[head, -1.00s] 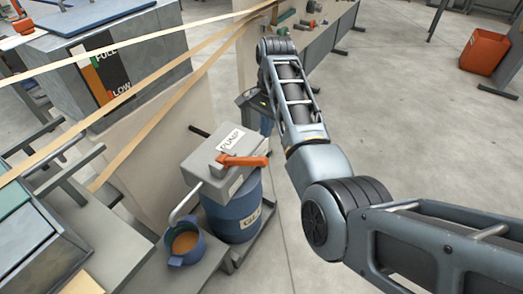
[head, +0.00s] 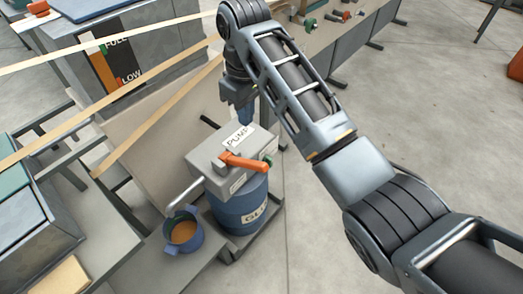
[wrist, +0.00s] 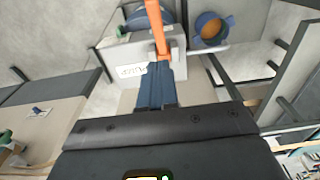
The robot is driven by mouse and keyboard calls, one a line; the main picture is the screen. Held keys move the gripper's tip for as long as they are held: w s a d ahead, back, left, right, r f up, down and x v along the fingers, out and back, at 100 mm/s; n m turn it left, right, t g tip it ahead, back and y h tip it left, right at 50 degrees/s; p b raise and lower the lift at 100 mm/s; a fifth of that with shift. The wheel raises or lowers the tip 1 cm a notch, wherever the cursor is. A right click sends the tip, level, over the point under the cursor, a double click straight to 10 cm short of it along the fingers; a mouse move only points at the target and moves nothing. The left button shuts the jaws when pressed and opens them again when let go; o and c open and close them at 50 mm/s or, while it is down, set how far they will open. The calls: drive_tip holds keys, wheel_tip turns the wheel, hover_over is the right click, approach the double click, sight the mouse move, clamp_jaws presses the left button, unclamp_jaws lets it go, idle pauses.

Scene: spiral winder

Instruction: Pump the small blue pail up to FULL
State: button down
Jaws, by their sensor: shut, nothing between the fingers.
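The small blue pail (head: 183,234) stands under the grey spout (head: 184,195), with orange-brown liquid in it. The pail also shows in the wrist view (wrist: 211,30). The grey pump box (head: 212,158), labelled PUMP, sits on a blue drum (head: 240,207). My gripper (head: 246,118) is shut and empty, above and behind the pump box. In the wrist view the blue fingers (wrist: 155,88) point towards the orange lever (wrist: 158,35); I cannot tell whether they touch it.
A grey tank has a gauge (head: 112,62) marked FULL and LOW. Tan strips (head: 100,103) run across the left side, near a pale panel (head: 150,125). A bench with small parts (head: 322,22) stands at the back.

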hover_over(253, 163)
drive_tip(key=a, duration=0.2)
drive_tip(key=f, duration=0.6)
drive_tip(key=w+f, duration=0.1)
drive_tip(key=f, duration=0.2)
drive_tip(key=shift+d+f, duration=0.2)
drive_tip(key=f, duration=0.1)
drive_tip(key=s+d+f+p, duration=0.1)
drive_tip(key=f, duration=0.1)
drive_tip(key=shift+d, duration=0.1)
drive_tip(key=shift+s+d+f, duration=0.15)
drive_tip(key=shift+d+f, duration=0.05)
drive_tip(key=shift+f, duration=0.3)
drive_tip(key=shift+d+f, duration=0.1)
